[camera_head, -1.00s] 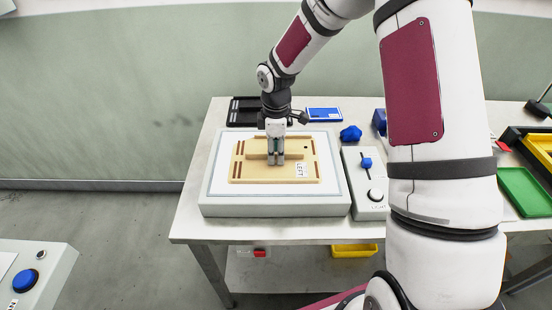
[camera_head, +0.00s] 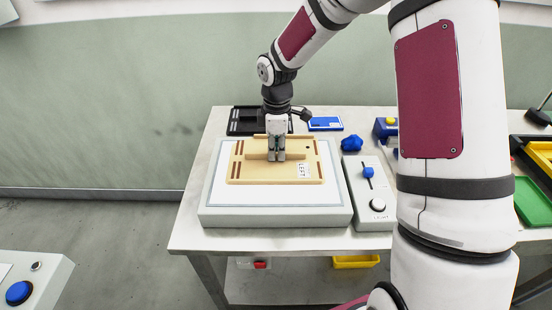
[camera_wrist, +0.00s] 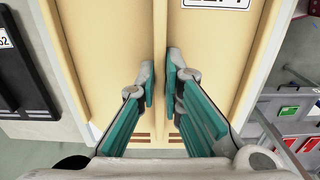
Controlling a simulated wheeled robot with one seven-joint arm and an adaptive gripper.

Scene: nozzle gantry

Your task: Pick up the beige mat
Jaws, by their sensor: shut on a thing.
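The beige mat (camera_head: 240,172) is a flat, stiff board with a raised rib across its middle, dark slots at its left end and a "LEFT" label. My gripper (camera_head: 277,158) points straight down over its middle, shut on the rib. In the wrist view the two fingertips (camera_wrist: 161,76) press on either side of the rib, and the mat (camera_wrist: 110,60) spans the view behind them. The mat looks level and slightly raised above the white-topped platform (camera_head: 275,216); its underside is hidden.
A control box (camera_head: 374,215) with a blue slider and white knob stands right of the platform. A blue lump (camera_head: 352,143), a blue tablet-like item (camera_head: 325,124) and a black tray (camera_head: 240,128) lie behind. My arm hides part of the table's right side.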

